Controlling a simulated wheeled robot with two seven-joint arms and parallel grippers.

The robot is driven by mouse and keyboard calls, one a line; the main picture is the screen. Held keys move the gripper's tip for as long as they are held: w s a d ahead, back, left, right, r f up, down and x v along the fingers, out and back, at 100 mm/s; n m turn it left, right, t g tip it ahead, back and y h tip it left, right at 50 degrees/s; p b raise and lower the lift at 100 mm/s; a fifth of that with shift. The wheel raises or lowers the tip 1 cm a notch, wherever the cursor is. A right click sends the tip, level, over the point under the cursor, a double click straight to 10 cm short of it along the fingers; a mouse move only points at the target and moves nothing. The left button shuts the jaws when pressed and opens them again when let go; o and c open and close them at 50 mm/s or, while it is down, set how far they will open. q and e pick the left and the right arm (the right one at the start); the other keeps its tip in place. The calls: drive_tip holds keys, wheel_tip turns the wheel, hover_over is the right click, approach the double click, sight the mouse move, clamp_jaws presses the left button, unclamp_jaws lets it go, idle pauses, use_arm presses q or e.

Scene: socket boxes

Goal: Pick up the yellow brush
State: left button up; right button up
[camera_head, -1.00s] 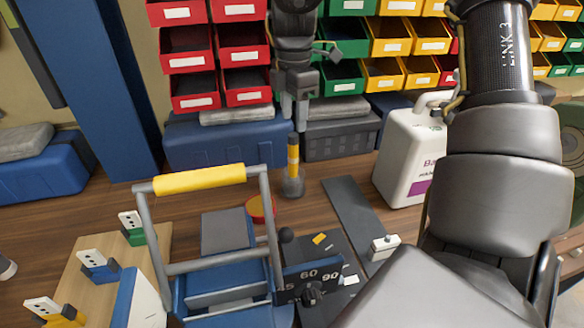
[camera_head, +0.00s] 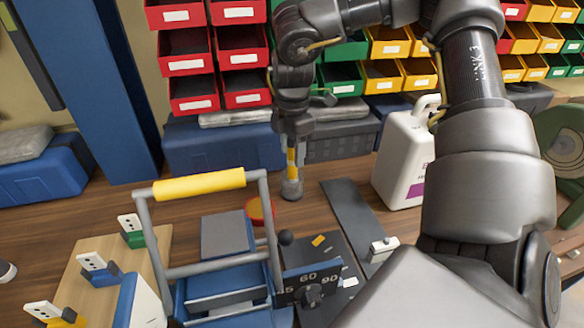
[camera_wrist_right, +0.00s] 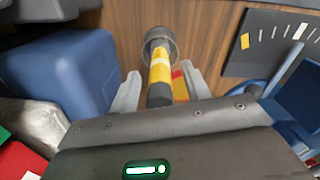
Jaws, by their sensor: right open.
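The yellow brush (camera_head: 291,160) stands upright on the wooden bench, with a yellow handle and a round grey lower end. In the right wrist view its banded yellow, white and black handle (camera_wrist_right: 159,72) runs between the fingers. My right gripper (camera_head: 292,143) points down over the brush from above. Its fingers are open, one on each side of the handle, with gaps showing in the wrist view. The top of the handle is hidden by the gripper in the head view. My left gripper is not in view.
A blue frame with a yellow bar (camera_head: 199,184) stands in front, left of the brush. A red-rimmed round piece (camera_head: 256,211) lies close by. A white canister (camera_head: 403,160) stands to the right. Blue boxes (camera_head: 222,149) and part bins are behind.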

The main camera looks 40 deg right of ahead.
clamp_jaws()
drive_tip(key=shift+r, duration=0.1)
